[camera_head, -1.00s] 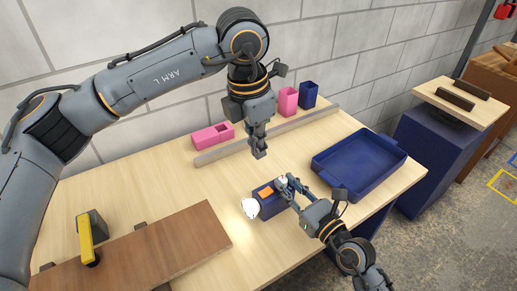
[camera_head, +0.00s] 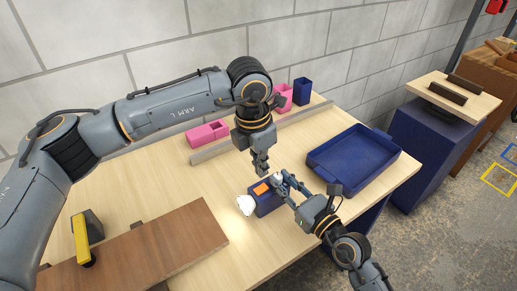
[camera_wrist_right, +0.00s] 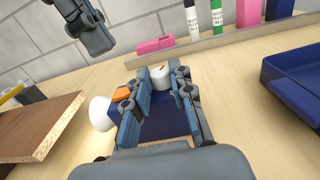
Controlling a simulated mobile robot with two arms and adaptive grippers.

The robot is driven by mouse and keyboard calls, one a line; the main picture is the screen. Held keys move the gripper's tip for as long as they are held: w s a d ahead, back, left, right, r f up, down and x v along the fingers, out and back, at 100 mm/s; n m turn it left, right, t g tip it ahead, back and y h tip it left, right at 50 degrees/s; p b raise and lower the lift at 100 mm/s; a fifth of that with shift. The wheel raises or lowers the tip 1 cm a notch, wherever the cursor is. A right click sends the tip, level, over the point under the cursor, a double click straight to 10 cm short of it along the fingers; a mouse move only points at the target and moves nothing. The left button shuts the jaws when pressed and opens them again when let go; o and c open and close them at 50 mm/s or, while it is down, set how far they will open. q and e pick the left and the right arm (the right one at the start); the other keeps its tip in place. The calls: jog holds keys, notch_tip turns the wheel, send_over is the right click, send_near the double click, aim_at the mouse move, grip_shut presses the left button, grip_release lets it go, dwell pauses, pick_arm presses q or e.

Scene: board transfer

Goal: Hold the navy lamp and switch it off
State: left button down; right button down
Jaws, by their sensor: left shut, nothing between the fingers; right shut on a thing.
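The navy lamp (camera_head: 268,203) is a small box on the table with an orange switch (camera_head: 263,189) on top and a white lens (camera_head: 246,205) at its left end. The lens is bright and the wood beside it is lit. My right gripper (camera_head: 281,181) is shut on the lamp from the right; in the right wrist view its fingers straddle the navy body (camera_wrist_right: 165,125) and a white knob with a red mark (camera_wrist_right: 160,77). My left gripper (camera_head: 262,168) is shut and empty, above and behind the lamp, apart from it. It also shows in the right wrist view (camera_wrist_right: 96,42).
A navy tray (camera_head: 312,160) stands to the right. Pink blocks (camera_head: 207,133) and a navy holder (camera_head: 302,91) stand along the back by a grey rail (camera_head: 215,149). A brown board (camera_head: 150,250) and a yellow-and-grey tool (camera_head: 81,238) are at left front.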

aim_at(259, 190)
pick_arm(q)
jog(key=shift+w+d+f, duration=0.1)
jog(key=shift+d+f, duration=0.05)
jog(key=shift+f, duration=1.1)
jog(key=shift+w+d+f, duration=0.1)
jog(key=shift+f, duration=1.15)
jog(key=shift+f, duration=0.3)
jog(key=shift+s+f, duration=0.1)
jog(key=shift+s+a, duration=0.15)
jog(key=shift+a, duration=0.1)
jog(key=shift+s+a, duration=0.35)
jog(key=shift+a, duration=0.05)
